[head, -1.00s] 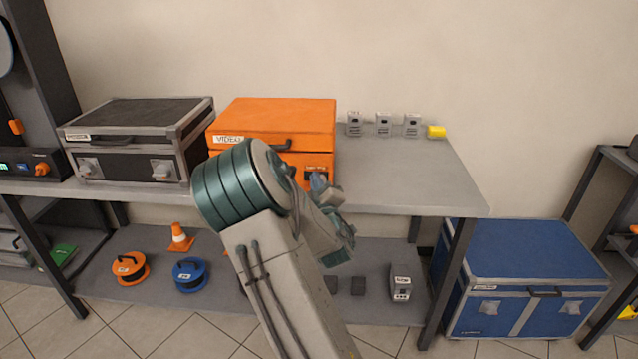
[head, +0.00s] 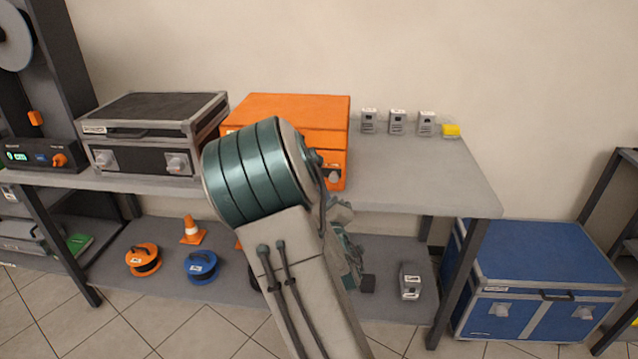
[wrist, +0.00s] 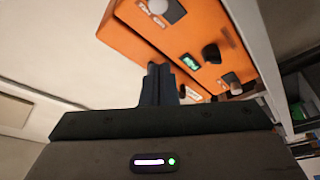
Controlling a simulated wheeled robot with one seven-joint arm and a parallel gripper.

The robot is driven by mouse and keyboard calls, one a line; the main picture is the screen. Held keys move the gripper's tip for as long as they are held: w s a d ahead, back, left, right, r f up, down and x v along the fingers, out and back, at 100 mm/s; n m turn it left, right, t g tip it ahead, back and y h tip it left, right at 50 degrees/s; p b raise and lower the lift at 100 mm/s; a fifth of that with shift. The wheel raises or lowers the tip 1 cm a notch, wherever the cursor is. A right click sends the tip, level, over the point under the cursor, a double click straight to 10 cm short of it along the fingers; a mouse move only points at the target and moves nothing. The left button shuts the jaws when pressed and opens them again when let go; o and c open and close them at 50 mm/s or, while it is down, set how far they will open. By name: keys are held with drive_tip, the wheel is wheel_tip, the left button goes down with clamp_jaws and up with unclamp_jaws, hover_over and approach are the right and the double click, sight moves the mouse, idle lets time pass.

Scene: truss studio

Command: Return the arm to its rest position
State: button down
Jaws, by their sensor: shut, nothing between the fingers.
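My arm rises in the middle of the head view and is bent at a teal-banded joint, in front of the workbench (head: 420,180). The arm hides most of my gripper in that view. In the wrist view my gripper (wrist: 158,68) shows its dark fingers together, with nothing between them. The orange case (head: 290,105) stands on the bench behind the arm. In the wrist view the orange case (wrist: 140,42) lies beyond the fingertips, with dark knobs and a small green display. I cannot tell the exact gap between them.
A black case (head: 150,130) stands left on the bench. A blue trunk (head: 540,270) stands right.

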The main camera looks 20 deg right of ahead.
drive_tip(key=shift+s+a+f, duration=0.1)
drive_tip(key=shift+s+a, duration=0.1)
drive_tip(key=shift+s, duration=0.45)
drive_tip(key=s+a+r+m+g+y+p, duration=0.1)
drive_tip(key=s+a+r+g+p, duration=0.3)
drive_tip(key=s, duration=0.4)
drive_tip(key=s+a+r+m+g+y+p, duration=0.2)
drive_tip(key=s+a+r+m+g+p, duration=0.2)
drive_tip(key=s+g, duration=0.3)
drive_tip(key=s+a+r+m+g+y+p, duration=0.2)
drive_tip(key=s+a+r+g+p, duration=0.2)
drive_tip(key=s, duration=0.5)
drive_tip(key=shift+a+r+m+g+p, duration=0.4)
drive_tip(key=shift+r+g+p, duration=0.65)
drive_tip(key=shift+p, duration=0.25)
